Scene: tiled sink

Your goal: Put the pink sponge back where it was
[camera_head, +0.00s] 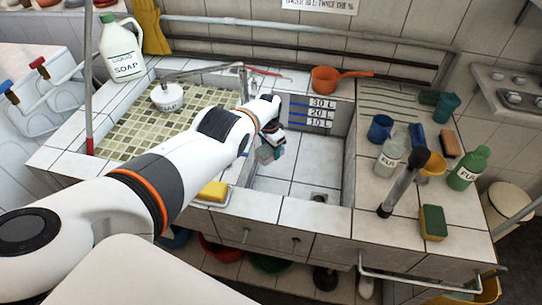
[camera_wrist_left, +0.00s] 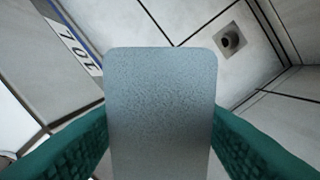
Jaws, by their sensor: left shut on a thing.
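My left gripper (camera_head: 269,150) reaches down into the sink basin (camera_head: 325,172), near its left wall. In the left wrist view its teal fingers (camera_wrist_left: 160,122) are shut on a pale grey-blue block (camera_wrist_left: 162,105) with rounded corners. The block hangs above the basin floor, with the drain (camera_wrist_left: 230,40) beyond it to the upper right. In the head view the held block is small and mostly hidden by the gripper. I see no clearly pink sponge in either view. My right gripper is not in view.
A yellow sponge (camera_head: 213,191) lies on the ledge left of the basin. The right counter holds a blue mug (camera_head: 380,128), a white bottle (camera_head: 390,155), a green bottle (camera_head: 468,168) and a green-yellow sponge (camera_head: 433,222). An orange pan (camera_head: 328,79) sits behind the basin.

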